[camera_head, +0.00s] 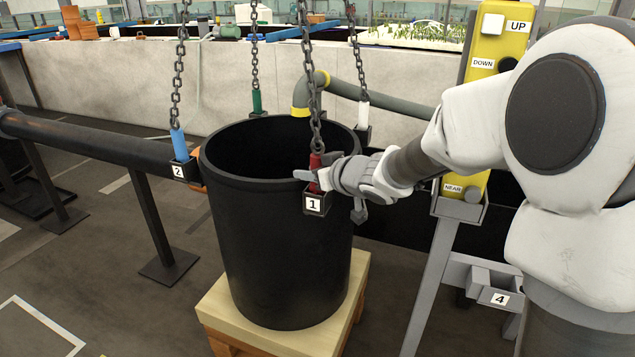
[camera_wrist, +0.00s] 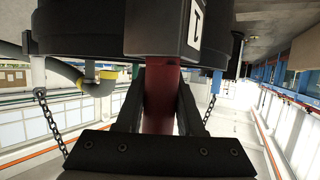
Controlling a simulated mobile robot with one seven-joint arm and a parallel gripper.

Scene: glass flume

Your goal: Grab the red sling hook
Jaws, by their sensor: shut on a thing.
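The red sling hook (camera_head: 315,168) hangs on a dark chain at the front rim of a large black bucket (camera_head: 285,240). Its lower end stands in the holder labelled 1 (camera_head: 315,203). My gripper (camera_head: 312,177) reaches in from the right and is shut on the red hook. In the wrist view, the red hook (camera_wrist: 161,100) stands between my two fingers, with the dark numbered holder (camera_wrist: 165,30) beyond it at the top. Part of the hook is hidden by my fingers and the holder.
A blue hook (camera_head: 179,145) sits in holder 2 at the left rim, a green one (camera_head: 256,102) at the back, a white one (camera_head: 364,114) at the right. Their chains rise overhead. A yellow control pendant (camera_head: 490,60) and an empty holder 4 (camera_head: 500,299) stand at the right.

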